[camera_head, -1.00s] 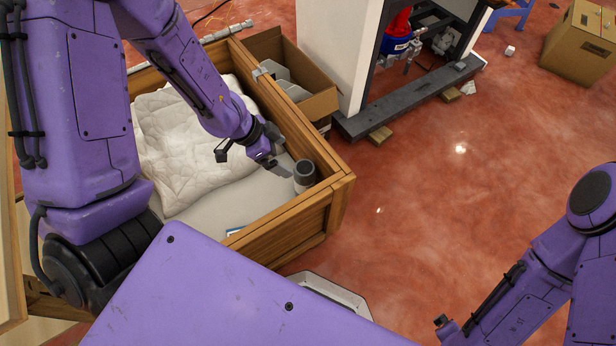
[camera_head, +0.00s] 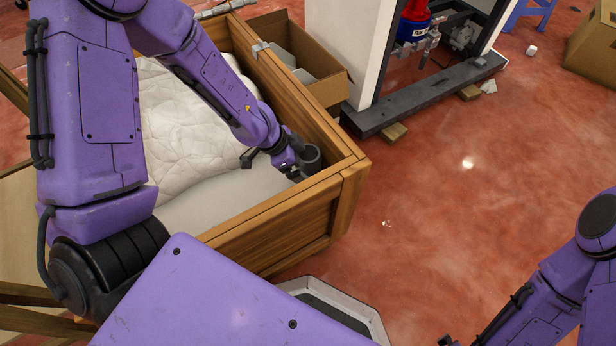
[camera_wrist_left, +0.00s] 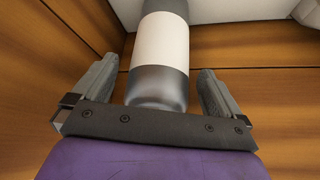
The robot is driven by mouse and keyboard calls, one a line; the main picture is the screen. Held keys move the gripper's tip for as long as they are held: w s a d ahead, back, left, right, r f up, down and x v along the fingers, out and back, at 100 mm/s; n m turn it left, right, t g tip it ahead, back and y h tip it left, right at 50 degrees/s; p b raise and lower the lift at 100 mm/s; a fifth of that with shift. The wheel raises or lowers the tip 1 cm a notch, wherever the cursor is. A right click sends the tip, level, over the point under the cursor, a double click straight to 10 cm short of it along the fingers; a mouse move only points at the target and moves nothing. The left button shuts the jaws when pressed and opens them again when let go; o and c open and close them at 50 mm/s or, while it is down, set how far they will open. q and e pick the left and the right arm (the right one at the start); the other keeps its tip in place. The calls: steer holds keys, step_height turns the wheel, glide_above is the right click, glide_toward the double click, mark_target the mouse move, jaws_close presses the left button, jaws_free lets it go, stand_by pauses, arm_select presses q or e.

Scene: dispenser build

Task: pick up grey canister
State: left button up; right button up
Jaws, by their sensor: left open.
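The grey canister (camera_head: 311,158) stands in the right corner of the wooden crate, partly hidden by my left gripper in the head view. In the left wrist view the canister (camera_wrist_left: 161,56) shows grey ends and a wide pale band. My left gripper (camera_head: 294,172) is down inside the crate, right at the canister. In the left wrist view its two fingers (camera_wrist_left: 158,88) are open, one on each side of the canister, with gaps between them and it. My right gripper (camera_head: 447,342) is only partly in view at the bottom edge; its fingers cannot be made out.
The wooden crate (camera_head: 270,227) has walls close around the canister. A white quilted cloth (camera_head: 185,130) fills the crate's other part. A cardboard box (camera_head: 330,92) sits outside its far wall. A dark-based white frame (camera_head: 425,97) stands beyond.

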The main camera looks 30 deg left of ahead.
arm_select(q)
steer(key=shift+w+d+f, duration=0.2)
steer(key=shift+f, duration=0.3)
steer(key=shift+r, duration=0.15)
steer(key=c, duration=1.8)
steer(key=shift+r, duration=0.1)
